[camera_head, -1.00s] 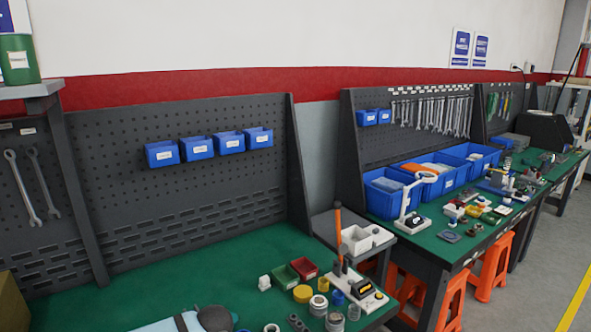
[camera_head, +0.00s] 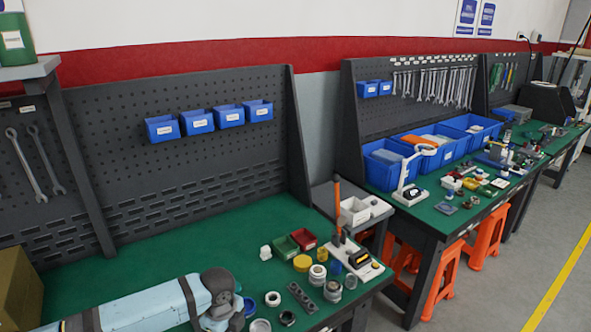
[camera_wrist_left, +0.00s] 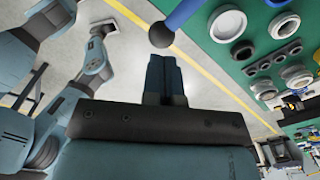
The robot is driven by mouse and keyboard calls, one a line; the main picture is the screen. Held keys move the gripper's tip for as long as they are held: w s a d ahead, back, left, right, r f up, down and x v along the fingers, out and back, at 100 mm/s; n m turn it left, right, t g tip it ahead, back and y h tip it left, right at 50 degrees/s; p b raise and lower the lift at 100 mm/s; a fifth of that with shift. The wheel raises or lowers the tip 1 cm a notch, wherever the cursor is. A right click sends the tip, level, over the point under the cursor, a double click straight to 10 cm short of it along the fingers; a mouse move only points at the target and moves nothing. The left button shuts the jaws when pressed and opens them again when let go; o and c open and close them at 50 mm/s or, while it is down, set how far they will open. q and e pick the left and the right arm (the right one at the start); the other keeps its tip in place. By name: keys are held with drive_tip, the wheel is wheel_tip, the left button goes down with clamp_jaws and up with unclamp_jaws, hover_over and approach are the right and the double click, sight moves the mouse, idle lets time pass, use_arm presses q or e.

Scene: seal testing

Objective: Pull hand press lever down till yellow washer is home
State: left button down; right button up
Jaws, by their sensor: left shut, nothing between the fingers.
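My left gripper (camera_wrist_left: 165,80) is shut and empty in the left wrist view. Just beyond its fingertips is a blue rod (camera_wrist_left: 188,12) ending in a dark ball (camera_wrist_left: 161,35); a gap shows between ball and fingers. I cannot tell whether this rod is the press lever. In the head view my left arm reaches in from the lower left, and its fingers cannot be made out. A small device with an upright orange handle (camera_head: 337,200) and white base (camera_head: 362,270) stands near the table's right end. A yellow round piece (camera_head: 302,262) lies left of it. My right gripper is not in view.
Several grey rings and fittings lie by the green table's (camera_head: 200,240) front edge, with a grey multi-hole block (camera_head: 301,297). A green bin (camera_head: 286,247) and a red bin (camera_head: 304,239) stand behind. The table's back left is clear. A cardboard box (camera_head: 18,285) stands at far left.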

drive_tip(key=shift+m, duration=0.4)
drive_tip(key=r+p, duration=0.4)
drive_tip(key=p, duration=0.1)
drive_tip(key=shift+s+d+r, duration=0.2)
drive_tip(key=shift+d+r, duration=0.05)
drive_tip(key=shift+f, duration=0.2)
